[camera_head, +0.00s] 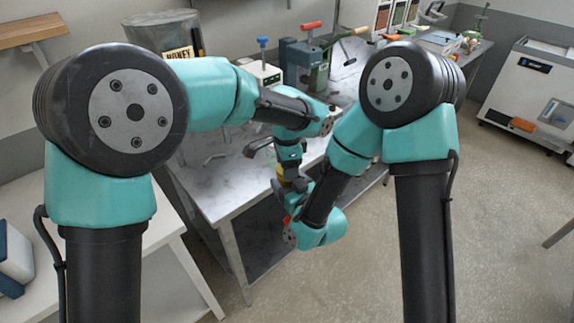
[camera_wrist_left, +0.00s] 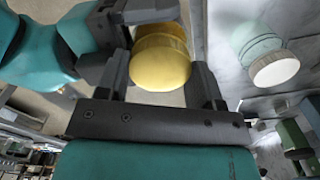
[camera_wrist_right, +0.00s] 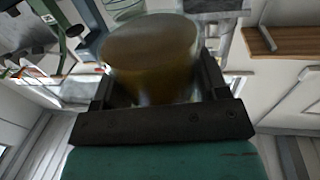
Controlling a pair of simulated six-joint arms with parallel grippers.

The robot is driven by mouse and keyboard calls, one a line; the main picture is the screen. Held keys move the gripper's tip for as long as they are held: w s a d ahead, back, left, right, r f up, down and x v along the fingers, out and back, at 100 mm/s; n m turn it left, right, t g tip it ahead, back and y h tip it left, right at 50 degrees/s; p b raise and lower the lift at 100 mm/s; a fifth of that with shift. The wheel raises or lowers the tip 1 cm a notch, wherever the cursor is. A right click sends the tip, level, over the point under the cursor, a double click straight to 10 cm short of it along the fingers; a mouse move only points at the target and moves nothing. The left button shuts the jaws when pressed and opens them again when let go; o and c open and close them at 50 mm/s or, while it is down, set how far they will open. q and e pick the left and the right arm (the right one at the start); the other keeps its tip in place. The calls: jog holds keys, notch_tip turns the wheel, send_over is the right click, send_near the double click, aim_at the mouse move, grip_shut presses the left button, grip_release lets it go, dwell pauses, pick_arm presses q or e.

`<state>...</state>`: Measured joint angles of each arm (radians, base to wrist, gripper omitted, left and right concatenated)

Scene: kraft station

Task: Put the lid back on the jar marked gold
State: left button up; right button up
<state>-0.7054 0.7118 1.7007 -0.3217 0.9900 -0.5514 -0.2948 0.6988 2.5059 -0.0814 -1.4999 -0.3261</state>
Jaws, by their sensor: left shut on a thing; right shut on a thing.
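The gold-yellow lid (camera_wrist_left: 160,72) is between the fingers of my left gripper (camera_wrist_left: 165,88), which is shut on it. The jar (camera_wrist_right: 152,78), with amber-brown contents, is between the fingers of my right gripper (camera_wrist_right: 160,95), which is shut on it. In the left wrist view a yellow band lies directly behind the lid, in line with it, with my right gripper beyond. I cannot tell whether lid and jar touch. In the head view both grippers meet near the table's front edge, largely hidden by my arms. No marking on the jar is readable.
A greenish jar with a white lid (camera_wrist_left: 274,70) stands on the grey marbled table (camera_head: 222,195). A honey tank (camera_head: 165,35), a blue-grey and green press (camera_head: 305,62) and other equipment stand along the back. The floor to the right is open.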

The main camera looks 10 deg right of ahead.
pick_arm(q)
jog(key=shift+m, duration=0.6)
jog(key=o, duration=1)
jog(key=shift+r, duration=2.3)
jog(key=shift+c, duration=0.3)
jog(key=shift+n, duration=0.3)
